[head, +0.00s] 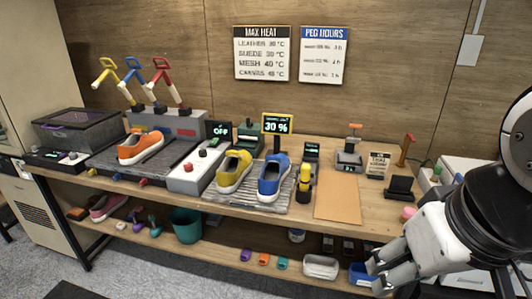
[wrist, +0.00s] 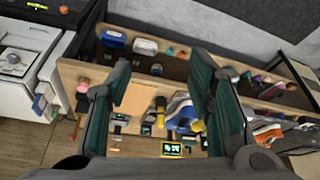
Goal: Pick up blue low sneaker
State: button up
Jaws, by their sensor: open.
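The blue low sneaker (head: 273,179) has a white sole and sits upright on a grey ribbed mat (head: 247,204) on the bench, right of a yellow sneaker (head: 233,172). In the wrist view the blue sneaker (wrist: 181,108) shows between my fingers, some distance beyond them, partly hidden by the right finger. My gripper (head: 377,276) is at the lower right in the head view, in front of the bench and apart from the sneaker. In the wrist view my gripper (wrist: 160,80) is open with nothing between its fingers.
An orange sneaker (head: 141,146) sits further left. A 30 % display (head: 277,123) stands behind the blue sneaker. A yellow-topped black bottle (head: 304,184) and tan board (head: 338,198) are to its right. The lower shelf holds a teal bin (head: 186,225) and small items.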

aim_at(277, 167)
jog(key=i+l, duration=0.15)
jog(key=i, duration=0.35)
jog(key=i+l+u, duration=0.1)
jog(key=i, duration=0.4)
jog(key=i+l, duration=0.25)
jog(key=i, duration=0.2)
